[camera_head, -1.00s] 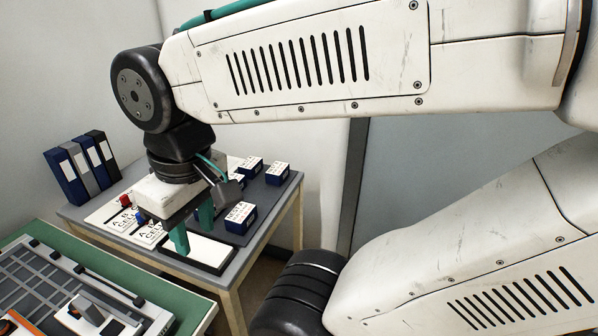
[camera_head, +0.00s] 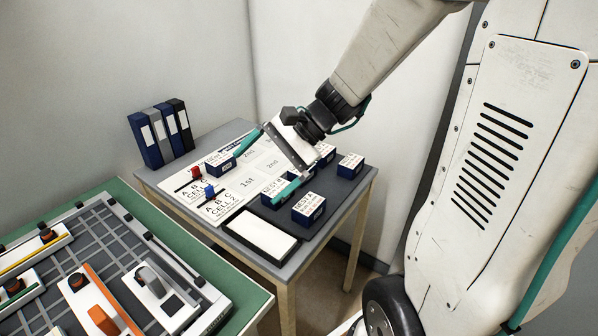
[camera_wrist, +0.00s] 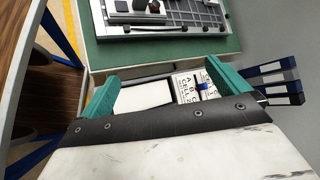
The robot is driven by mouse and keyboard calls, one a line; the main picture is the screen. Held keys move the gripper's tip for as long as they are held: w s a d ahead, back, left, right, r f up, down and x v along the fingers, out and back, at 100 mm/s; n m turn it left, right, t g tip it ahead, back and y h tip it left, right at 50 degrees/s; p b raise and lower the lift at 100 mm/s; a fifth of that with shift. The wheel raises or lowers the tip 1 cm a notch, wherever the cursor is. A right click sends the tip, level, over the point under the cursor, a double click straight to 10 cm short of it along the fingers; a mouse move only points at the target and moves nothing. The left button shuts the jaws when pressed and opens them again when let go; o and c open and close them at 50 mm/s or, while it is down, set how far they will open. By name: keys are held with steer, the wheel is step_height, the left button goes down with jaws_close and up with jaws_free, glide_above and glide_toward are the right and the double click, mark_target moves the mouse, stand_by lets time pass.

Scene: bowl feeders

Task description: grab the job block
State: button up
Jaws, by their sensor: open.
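Several navy blocks with white labelled tops are on the table. One is at the front right of the dark tray (camera_head: 309,210), one is left of it (camera_head: 271,195), and one is at the tray's back right (camera_head: 350,167). Another block (camera_head: 220,164) is on the white printed sheet. I cannot tell from the labels which is the job block. My gripper (camera_head: 268,166) is open with its teal fingers wide apart, tilted above the table, and no block shows between them. The wrist view shows the open fingers (camera_wrist: 166,92) too.
A red marker (camera_head: 196,173) and a blue marker (camera_head: 209,192) stand on the sheet by the cell labels. A white pad in a black frame (camera_head: 262,237) lies at the front. Binders (camera_head: 160,133) stand at the back left. A green bench (camera_head: 240,290) with fixtures is nearer.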

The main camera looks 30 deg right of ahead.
steer(key=w+d+f+m+t, duration=0.6)
steer(key=w+d+f+m, duration=0.2)
steer(key=w+d+m, duration=0.25)
steer(key=d+f+m+t+h, duration=0.1)
steer(key=d+f+m, duration=0.2)
steer(key=d, duration=0.1)
steer(key=w+d+f+m+t+h, duration=0.1)
steer(key=d+f+m+h, duration=0.1)
steer(key=d+f, duration=0.1)
steer(key=w+d+f+m+t+h, duration=0.1)
steer(key=d+f+m+t+h, duration=0.1)
steer(key=d, duration=0.4)
steer(key=shift+w+d+f+m, duration=0.1)
steer(key=shift+w+f+m, duration=0.1)
steer(key=shift+f+m, duration=0.65)
steer(key=shift+f, duration=0.25)
steer(key=shift+x, duration=3.9)
steer(key=shift+d, duration=0.1)
steer(key=c, duration=1)
